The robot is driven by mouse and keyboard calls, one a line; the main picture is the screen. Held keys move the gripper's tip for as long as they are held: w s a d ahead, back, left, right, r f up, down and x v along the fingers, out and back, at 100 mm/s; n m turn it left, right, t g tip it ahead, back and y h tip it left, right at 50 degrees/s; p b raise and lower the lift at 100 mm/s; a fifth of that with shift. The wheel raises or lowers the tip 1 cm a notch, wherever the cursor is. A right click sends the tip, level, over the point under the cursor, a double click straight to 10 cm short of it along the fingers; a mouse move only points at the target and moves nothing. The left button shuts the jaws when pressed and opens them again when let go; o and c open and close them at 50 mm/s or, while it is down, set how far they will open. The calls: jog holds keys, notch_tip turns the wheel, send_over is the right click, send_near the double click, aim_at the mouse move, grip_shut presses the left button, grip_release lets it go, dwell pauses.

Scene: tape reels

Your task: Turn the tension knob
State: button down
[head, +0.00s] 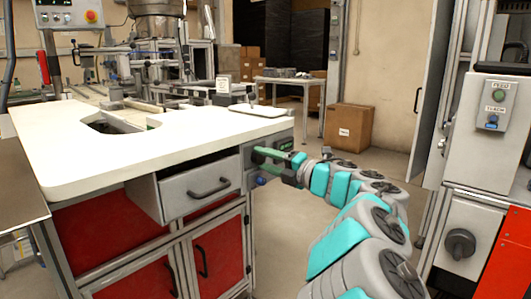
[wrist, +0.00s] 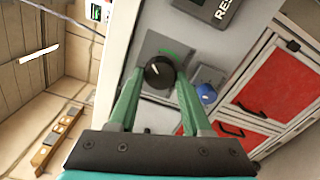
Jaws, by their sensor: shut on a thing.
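A round black knob (wrist: 159,72) with a pale pointer line sits on a grey plate on the cabinet's front panel. My gripper (wrist: 161,77) has its green fingers on either side of the knob and is shut on it. A green mark shows on the plate beside the knob. I cannot read any label that names it. In the head view my gripper (head: 262,158) reaches the panel at the right end of the white-topped bench, and the knob is hidden behind the fingers.
A blue knob or button (wrist: 207,94) sits close beside my right finger. The bench drawer (head: 200,190) stands partly open, left of my gripper. A machine cabinet (head: 497,130) with buttons and a large black knob (head: 460,244) stands at right. Open floor lies between.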

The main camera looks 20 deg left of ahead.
jog(key=m+p, duration=0.1)
jog(key=m, duration=0.2)
jog(key=shift+r, duration=0.15)
jog(key=m+p, duration=0.1)
jog(key=m, duration=0.2)
jog(key=shift+m, duration=0.3)
jog(key=m, duration=0.3)
jog(key=shift+m, duration=2.2)
jog(key=shift+c, duration=1.7)
grip_release()
